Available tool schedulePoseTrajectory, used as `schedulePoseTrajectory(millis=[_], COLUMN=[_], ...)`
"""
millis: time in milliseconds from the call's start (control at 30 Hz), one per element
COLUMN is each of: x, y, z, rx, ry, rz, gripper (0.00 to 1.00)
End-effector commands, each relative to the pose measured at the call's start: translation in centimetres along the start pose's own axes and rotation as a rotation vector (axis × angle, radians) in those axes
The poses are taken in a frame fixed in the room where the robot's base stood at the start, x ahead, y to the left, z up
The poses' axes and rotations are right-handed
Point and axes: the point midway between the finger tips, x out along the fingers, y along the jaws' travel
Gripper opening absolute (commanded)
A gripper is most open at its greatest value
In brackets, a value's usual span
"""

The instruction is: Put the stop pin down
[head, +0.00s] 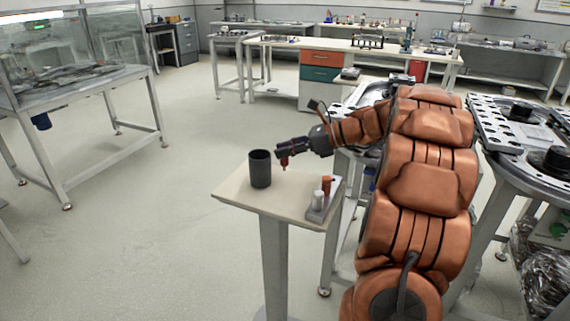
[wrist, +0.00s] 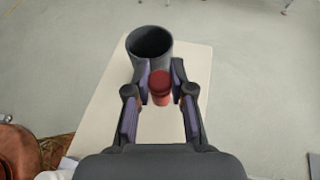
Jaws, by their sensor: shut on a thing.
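My gripper (head: 281,147) reaches from the right over a small pale table (head: 240,193). It is shut on the stop pin (head: 285,161), a red pin that hangs upright below the fingers. In the wrist view the pin's red round head (wrist: 160,83) shows between the two fingertips (wrist: 160,92). A dark open cup (head: 260,169) stands on the table, just left of the pin. In the wrist view the cup (wrist: 150,47) is directly beyond the pin. I cannot tell whether the pin's lower end touches the table.
A grey holder (head: 323,207) with a white piece (head: 318,200) and an orange-red piece (head: 327,185) stands at the table's right edge. A ring track (head: 520,120) with dark round parts is at the right. The table's front left is bare.

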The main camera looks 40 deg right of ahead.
Motion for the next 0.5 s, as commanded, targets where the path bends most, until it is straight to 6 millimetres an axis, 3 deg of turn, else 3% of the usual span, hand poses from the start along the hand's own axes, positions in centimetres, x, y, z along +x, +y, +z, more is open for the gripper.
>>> schedulePoseTrajectory(millis=[300,500], x=[1.4,1.4], y=[0.0,0.0], z=[-3.2,-3.3], rx=[0.001,-0.001], ry=[0.001,0.001], rz=[0.001,0.0], gripper=[0.0,0.0])
